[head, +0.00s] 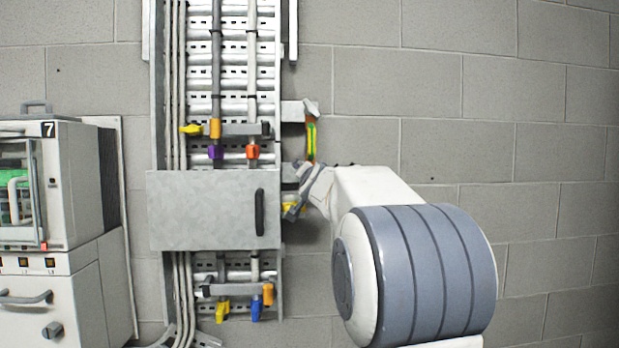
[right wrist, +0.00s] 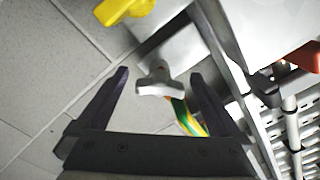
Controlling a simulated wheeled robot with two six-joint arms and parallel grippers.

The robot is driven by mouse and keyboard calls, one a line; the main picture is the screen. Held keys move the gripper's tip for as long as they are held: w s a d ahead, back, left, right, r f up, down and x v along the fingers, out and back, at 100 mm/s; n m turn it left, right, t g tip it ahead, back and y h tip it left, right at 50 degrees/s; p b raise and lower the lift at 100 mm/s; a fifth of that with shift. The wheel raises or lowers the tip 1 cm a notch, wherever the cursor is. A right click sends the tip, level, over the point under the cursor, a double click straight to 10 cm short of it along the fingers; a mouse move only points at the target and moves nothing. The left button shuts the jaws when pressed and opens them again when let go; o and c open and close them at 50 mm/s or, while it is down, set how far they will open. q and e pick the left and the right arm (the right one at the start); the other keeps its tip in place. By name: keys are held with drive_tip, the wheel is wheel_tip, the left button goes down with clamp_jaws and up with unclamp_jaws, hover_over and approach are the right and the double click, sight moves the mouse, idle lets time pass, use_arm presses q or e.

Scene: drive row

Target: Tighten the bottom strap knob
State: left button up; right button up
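The bottom strap knob (right wrist: 158,80) is grey and lobed, and shows in the right wrist view at the lower end of the green-and-yellow strap (right wrist: 186,118). The strap (head: 311,138) hangs from a grey upper knob (head: 311,107) in the head view. My right gripper (right wrist: 160,74) is open, with one dark finger on each side of the bottom knob. No finger clearly touches it. In the head view my right gripper (head: 297,190) hides most of that knob. My left gripper is not in view.
A yellow knob (right wrist: 125,9) sits close to the bottom knob; it also shows in the head view (head: 290,207). A grey panel (head: 205,210) with a black handle is just left. A cabinet marked 7 (head: 80,180) stands far left. The wall right is bare.

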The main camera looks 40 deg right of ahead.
drive_tip(key=v, duration=1)
drive_tip(key=shift+s, duration=0.2)
drive_tip(key=shift+a, duration=0.1)
drive_tip(key=shift+s+d+r+n+g+y+b, duration=0.5)
drive_tip(key=shift+d+r+n+y+b, duration=1)
drive_tip(key=shift+y+b, duration=1.25)
drive_tip(key=p+x, duration=0.4)
drive_tip(key=x, duration=0.5)
drive_tip(key=shift+w+d+r, duration=0.1)
drive_tip(key=shift+w+r, duration=0.05)
drive_tip(key=shift+w, duration=0.4)
